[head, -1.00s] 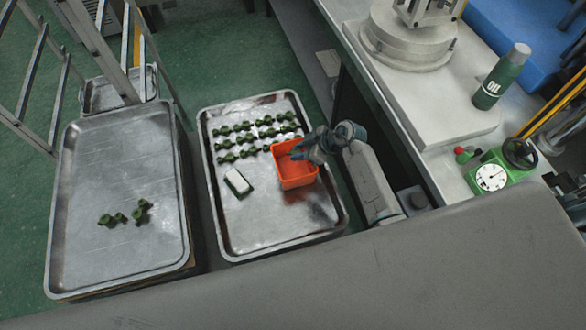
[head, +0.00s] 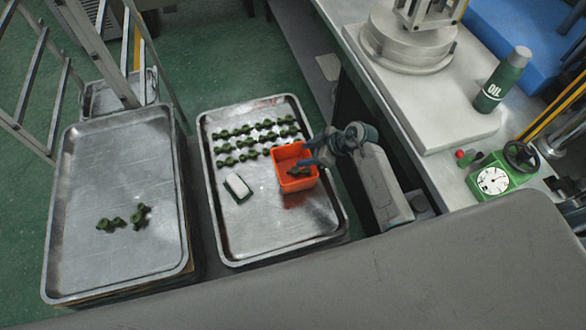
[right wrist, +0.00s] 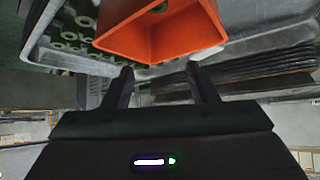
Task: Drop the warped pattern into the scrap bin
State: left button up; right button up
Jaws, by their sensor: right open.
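The orange scrap bin (head: 297,184) stands on the right-hand metal tray, and its wall and part of its inside show in the right wrist view (right wrist: 150,40). A small dark green pattern (head: 299,171) appears to lie inside the bin; its warp is too small to make out. My right gripper (head: 312,160) is at the bin's upper right rim. In the right wrist view its two fingers (right wrist: 163,85) are apart with nothing between them. My left gripper is not in view.
Rows of green patterns (head: 250,142) and a white-topped block (head: 237,187) share the right tray (head: 265,245). The left tray (head: 110,165) holds a few green pieces (head: 138,216). The bench (head: 425,130) with an oil bottle (head: 503,80) and dial gauge (head: 493,180) is at right.

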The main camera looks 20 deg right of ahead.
jog(key=b+v, duration=0.1)
jog(key=v, duration=0.6)
jog(key=shift+s+d+r, duration=0.15)
jog(key=shift+s+r, duration=0.05)
jog(key=shift+r, duration=0.05)
jog(key=shift+f, duration=0.1)
